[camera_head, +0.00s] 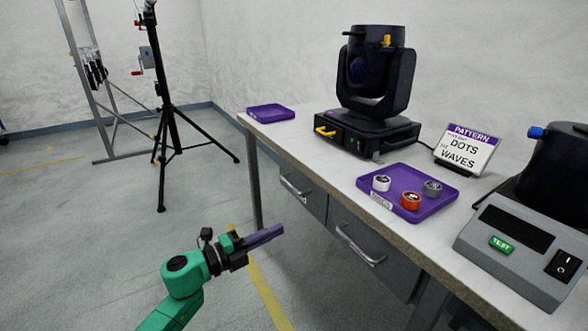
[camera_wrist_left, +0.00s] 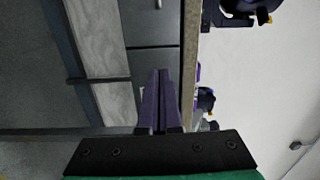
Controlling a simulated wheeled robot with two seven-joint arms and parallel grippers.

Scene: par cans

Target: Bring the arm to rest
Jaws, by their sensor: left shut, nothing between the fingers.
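My left gripper (camera_head: 264,237) is at the end of my green left arm, low in the head view. It is in the air in front of the workbench (camera_head: 301,151), over the floor and apart from the bench. Its purple fingers are together and hold nothing. The left wrist view shows the same closed fingers (camera_wrist_left: 160,100), with the bench's drawer fronts behind them. My right gripper is not in either view.
On the bench stand a black moving-head light (camera_head: 372,75), a purple tray (camera_head: 437,181) with three small round parts, a pattern sign (camera_head: 466,148) and a grey test box (camera_head: 522,246). Another purple tray (camera_head: 270,113) lies at the far end. A black tripod (camera_head: 167,120) stands on open floor.

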